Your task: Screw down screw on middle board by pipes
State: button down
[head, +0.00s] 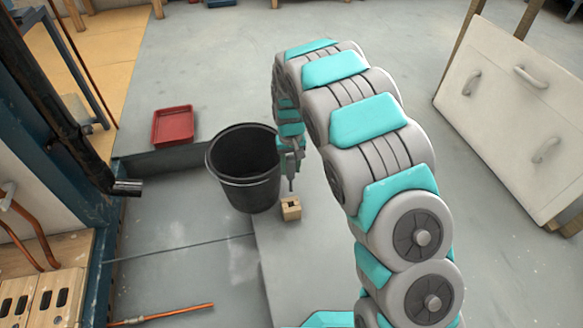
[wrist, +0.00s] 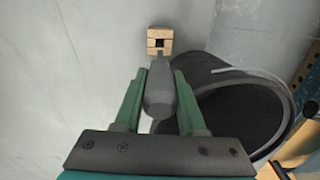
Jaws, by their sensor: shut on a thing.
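My gripper (wrist: 160,88) is shut on a dark grey tool handle (wrist: 160,98), probably a screwdriver, held between its two green fingers. In the head view my gripper (head: 289,150) points down and the tool's thin shaft (head: 291,184) hangs below it. The tip is just above a small wooden block (head: 291,210) with a dark square hole; the block also shows in the wrist view (wrist: 160,34). I cannot tell whether the tip is clear of the hole. Wooden boards with dark slots (head: 45,299) stand at lower left by copper pipes (head: 32,228). No screw can be made out.
A black bucket (head: 243,190) stands close left of my gripper. A red tray (head: 172,125) lies behind it. A dark blue frame with a black pipe (head: 127,187) is at left. A white drawer cabinet (head: 510,115) is at right. A copper rod (head: 165,313) lies at the front.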

aim_at(291, 189)
jog(key=shift+f+b, duration=0.95)
jog(key=shift+f, duration=5)
jog(key=shift+c, duration=2.1)
grip_release()
